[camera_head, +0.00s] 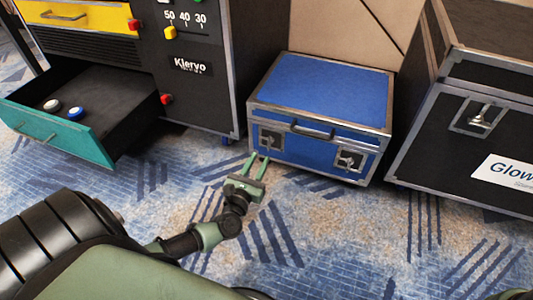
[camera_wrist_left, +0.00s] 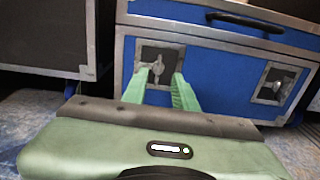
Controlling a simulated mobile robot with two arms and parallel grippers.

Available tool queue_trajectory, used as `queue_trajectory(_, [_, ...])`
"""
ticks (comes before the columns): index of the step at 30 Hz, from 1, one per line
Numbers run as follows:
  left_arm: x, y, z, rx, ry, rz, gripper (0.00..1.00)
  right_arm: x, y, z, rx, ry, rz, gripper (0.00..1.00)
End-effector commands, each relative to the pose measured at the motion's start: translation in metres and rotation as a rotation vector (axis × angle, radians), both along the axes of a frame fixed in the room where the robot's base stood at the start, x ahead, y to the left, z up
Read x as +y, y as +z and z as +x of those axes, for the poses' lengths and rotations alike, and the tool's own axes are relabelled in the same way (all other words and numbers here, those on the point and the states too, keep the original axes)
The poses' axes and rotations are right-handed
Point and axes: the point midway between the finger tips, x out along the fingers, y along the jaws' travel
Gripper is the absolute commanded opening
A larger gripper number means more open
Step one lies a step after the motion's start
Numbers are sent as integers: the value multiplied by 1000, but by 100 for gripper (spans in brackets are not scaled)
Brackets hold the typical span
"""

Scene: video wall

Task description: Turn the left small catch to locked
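The blue case (camera_head: 326,88) with metal edges stands on the carpet. Its left small catch (camera_head: 269,139) sits in a recessed plate on the front; it also shows in the left wrist view (camera_wrist_left: 157,67). The right small catch (camera_head: 348,159) sits further along the same front. My left gripper (camera_head: 258,157) is open and empty, low in front of the left catch. In the left wrist view its two green fingers (camera_wrist_left: 160,78) are apart and point at the catch, which shows between their tips. Whether they touch it cannot be told. My right gripper is not in view.
A dark cabinet (camera_head: 230,60) with an open teal drawer (camera_head: 50,131) stands to the left; two round knobs lie in the drawer. A large black case (camera_head: 450,115) stands close on the right. The carpet in front is clear.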

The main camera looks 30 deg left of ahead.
Motion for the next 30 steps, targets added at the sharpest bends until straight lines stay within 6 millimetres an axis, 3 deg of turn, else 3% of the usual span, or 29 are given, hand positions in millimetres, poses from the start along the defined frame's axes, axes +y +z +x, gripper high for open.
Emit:
queue_trajectory(15, [18,-4,67,-1,4,-19,28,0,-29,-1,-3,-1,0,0])
queue_trajectory(26, [20,-2,74,1,3,-21,28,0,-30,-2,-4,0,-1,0])
queue_trajectory(30, [20,-2,74,1,3,-21,0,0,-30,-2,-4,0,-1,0])
